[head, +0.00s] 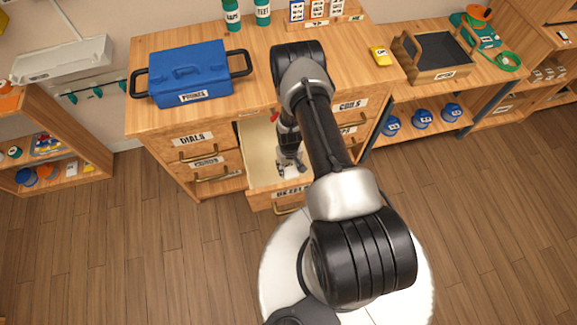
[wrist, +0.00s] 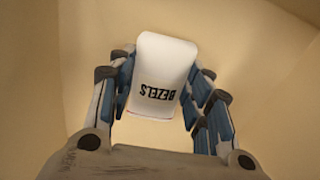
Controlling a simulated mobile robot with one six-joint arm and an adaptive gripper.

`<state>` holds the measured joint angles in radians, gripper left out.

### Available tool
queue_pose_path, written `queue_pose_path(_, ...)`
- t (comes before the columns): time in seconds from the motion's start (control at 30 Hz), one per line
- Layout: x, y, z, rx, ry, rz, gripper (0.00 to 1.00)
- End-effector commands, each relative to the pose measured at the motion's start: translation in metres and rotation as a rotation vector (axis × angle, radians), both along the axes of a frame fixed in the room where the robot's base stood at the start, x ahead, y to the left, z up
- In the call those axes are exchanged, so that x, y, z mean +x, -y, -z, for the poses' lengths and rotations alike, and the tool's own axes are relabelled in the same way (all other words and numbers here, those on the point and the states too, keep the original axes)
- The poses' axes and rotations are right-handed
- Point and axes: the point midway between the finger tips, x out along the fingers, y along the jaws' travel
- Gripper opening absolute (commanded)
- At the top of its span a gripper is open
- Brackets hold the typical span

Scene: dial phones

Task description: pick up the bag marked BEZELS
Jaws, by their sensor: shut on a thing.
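The bag marked BEZELS (wrist: 165,72) is white, and its label reads upside down in the wrist view. It sits between the fingers of my gripper (wrist: 160,90), which is shut on it. In the head view my gripper (head: 291,163) is down inside the open drawer (head: 255,150), whose front label is partly hidden by my arm. The bag is only a small pale patch there, mostly covered by the gripper. I cannot tell whether the bag touches the drawer floor.
Drawer walls stand close around the gripper. A blue box (head: 190,72) labelled PHONES sits on the cabinet top (head: 255,60). A wooden tray (head: 436,55) and a yellow item (head: 380,55) lie to the right. Closed drawers labelled DIALS (head: 192,139) and COILS (head: 349,106) flank the open one.

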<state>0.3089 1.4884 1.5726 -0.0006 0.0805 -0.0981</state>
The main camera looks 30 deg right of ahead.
Motion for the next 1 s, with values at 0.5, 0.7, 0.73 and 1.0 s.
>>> queue_pose_path(0.5,0.0,0.0,-0.001,0.0,0.0,0.0,0.21)
queue_pose_path(0.7,0.001,0.0,-0.017,0.0,0.001,0.0,0.21)
queue_pose_path(0.73,0.001,0.0,-0.022,0.0,0.002,0.0,0.21)
queue_pose_path(1.0,0.002,0.001,-0.09,-0.001,0.004,0.0,0.21)
